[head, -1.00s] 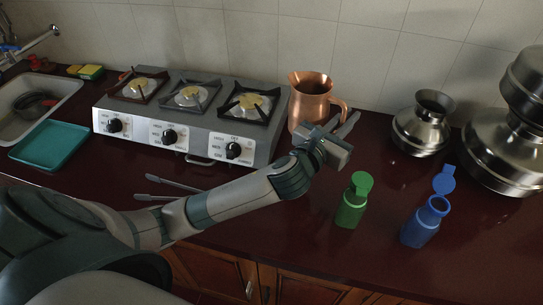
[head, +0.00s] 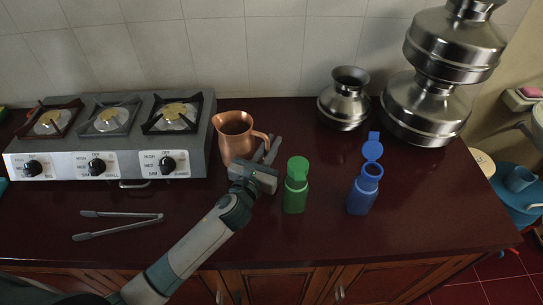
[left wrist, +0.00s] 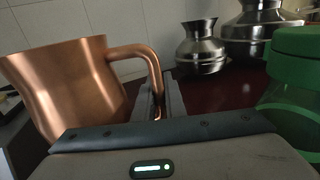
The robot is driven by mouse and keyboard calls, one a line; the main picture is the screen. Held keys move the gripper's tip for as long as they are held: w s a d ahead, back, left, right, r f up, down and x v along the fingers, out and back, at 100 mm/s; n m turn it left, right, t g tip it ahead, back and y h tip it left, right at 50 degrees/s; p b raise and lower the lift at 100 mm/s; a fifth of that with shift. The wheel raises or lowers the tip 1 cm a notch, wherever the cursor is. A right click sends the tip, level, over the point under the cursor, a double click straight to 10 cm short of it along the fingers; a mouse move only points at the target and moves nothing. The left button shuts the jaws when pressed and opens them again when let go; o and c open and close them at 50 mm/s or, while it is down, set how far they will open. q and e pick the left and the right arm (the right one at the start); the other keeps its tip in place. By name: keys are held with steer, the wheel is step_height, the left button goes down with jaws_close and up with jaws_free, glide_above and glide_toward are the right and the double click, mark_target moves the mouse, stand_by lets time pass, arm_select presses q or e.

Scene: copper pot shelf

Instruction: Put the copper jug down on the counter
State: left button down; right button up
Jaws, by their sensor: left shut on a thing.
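The copper jug (head: 232,134) stands upright at the right end of the stove in the head view, its handle to the right. In the left wrist view the jug (left wrist: 70,85) fills the left side. My left gripper (head: 268,150) is shut on the jug's handle, its fingers on either side of it in the left wrist view (left wrist: 160,100). The jug looks to be at the level of the dark red counter (head: 285,240), but its base is partly hidden, so I cannot tell whether it touches. My right gripper is out of view.
A green bottle (head: 295,190) stands close to the right of my gripper, with a blue bottle (head: 362,193) further right. The stove (head: 110,140) is left of the jug. Tongs (head: 118,224) lie in front of it. Steel pots (head: 343,103) stand at the back right.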

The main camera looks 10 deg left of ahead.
arm_select(q)
steer(key=shift+f, duration=0.5)
steer(key=shift+f+b, duration=0.4)
steer(key=shift+f, duration=1.55)
steer(key=shift+f, duration=0.15)
steer(key=c, duration=1.8)
jaws_free()
steer(key=s, duration=0.3)
steer(key=s+a+b, duration=0.1)
steer(key=s, duration=0.3)
steer(key=s+b, duration=0.1)
steer(key=s, duration=0.2)
steer(key=shift+s+a, duration=0.15)
steer(key=shift+a, duration=0.15)
steer(key=shift+s+a, duration=0.15)
steer(key=shift+s, duration=0.65)
